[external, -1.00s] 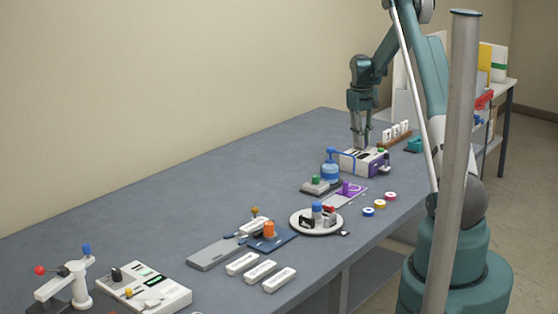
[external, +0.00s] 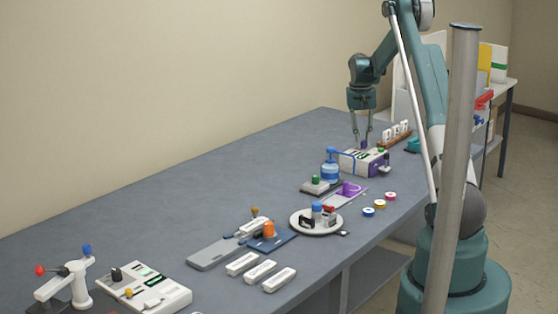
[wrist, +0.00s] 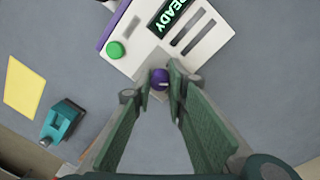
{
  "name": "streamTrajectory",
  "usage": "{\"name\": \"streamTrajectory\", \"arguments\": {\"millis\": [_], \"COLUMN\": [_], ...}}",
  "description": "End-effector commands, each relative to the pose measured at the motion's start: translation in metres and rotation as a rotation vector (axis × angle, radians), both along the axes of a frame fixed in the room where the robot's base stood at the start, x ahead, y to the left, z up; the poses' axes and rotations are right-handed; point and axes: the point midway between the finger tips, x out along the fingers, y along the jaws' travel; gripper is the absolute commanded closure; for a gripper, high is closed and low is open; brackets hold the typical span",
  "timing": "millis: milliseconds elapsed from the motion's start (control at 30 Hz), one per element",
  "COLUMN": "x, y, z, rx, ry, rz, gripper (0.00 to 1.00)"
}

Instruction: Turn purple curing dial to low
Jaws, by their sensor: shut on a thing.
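The purple dial (wrist: 160,78) sits at the edge of the white machine panel in the wrist view, between the tips of my gripper (wrist: 159,83). The fingers close on it from both sides. A small pale mark shows on the dial, but its setting and any low label cannot be read. In the external view, my gripper (external: 363,142) points straight down at the back of the white and purple machine (external: 355,163). The dial there is small and mostly hidden by the fingers.
The machine has a green button (wrist: 116,49) and a lit READY display (wrist: 176,14). A teal tool (wrist: 63,121) and a yellow sheet (wrist: 24,87) lie nearby. A blue bottle (external: 330,170) and a rack of white pieces (external: 396,133) flank the machine.

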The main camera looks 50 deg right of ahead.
Motion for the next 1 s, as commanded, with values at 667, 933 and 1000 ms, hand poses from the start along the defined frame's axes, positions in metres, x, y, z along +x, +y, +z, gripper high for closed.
{"name": "streamTrajectory", "arguments": {"millis": [667,933,1000], "x": [0.000,0.001,0.002], "y": [0.000,0.001,0.001], "z": [0.001,0.017,0.025], "rx": [0.000,0.000,0.000], "ry": [0.000,0.000,0.000], "rz": [0.002,0.002,0.002], "gripper": [0.69,0.69,0.69]}}
